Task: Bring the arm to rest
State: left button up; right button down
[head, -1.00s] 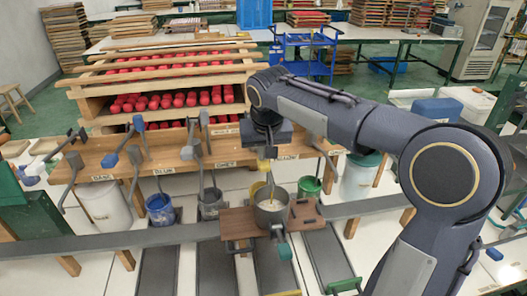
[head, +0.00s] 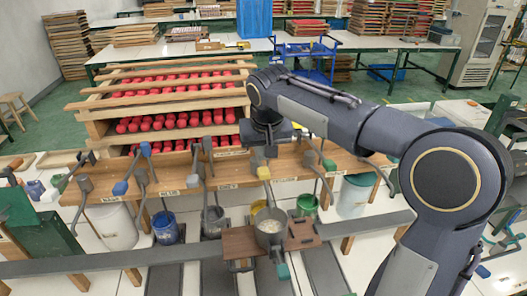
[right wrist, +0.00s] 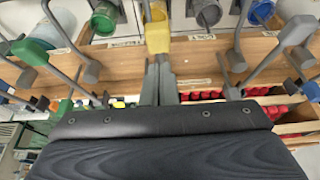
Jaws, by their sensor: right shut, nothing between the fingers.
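My right arm (head: 370,125) reaches in from the right in the head view. Its gripper (head: 262,158) points down over the wooden bench. In the right wrist view the two grey fingers (right wrist: 159,84) are together, with nothing held. A yellow lever handle (right wrist: 157,38) shows just beyond the fingertips; whether it touches them I cannot tell. It also shows below the gripper in the head view (head: 263,173). My left gripper is not in view.
A wooden bench (head: 230,172) carries several levers with coloured handles. A blue bucket (head: 165,228) and a green bucket (head: 307,205) stand by it. A grey pot (head: 270,232) sits on a brown wooden holder (head: 238,243). Racks of red pieces (head: 175,122) stand behind.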

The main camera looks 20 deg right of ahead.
dwell(0.5)
jog(key=s+a+f+y+b, duration=0.1)
jog(key=s+f, duration=0.3)
jog(key=s, duration=0.5)
jog(key=s+a+f+t+y+b, duration=0.1)
jog(key=s+f, duration=0.3)
jog(key=s, duration=0.5)
jog(key=s+a+f+n+y, duration=0.1)
jog(key=s+f, duration=0.3)
jog(key=s, duration=0.6)
jog(key=shift+a+f+t+y+b, duration=0.4)
jog(key=shift+a+y, duration=0.2)
jog(key=shift+y, duration=0.3)
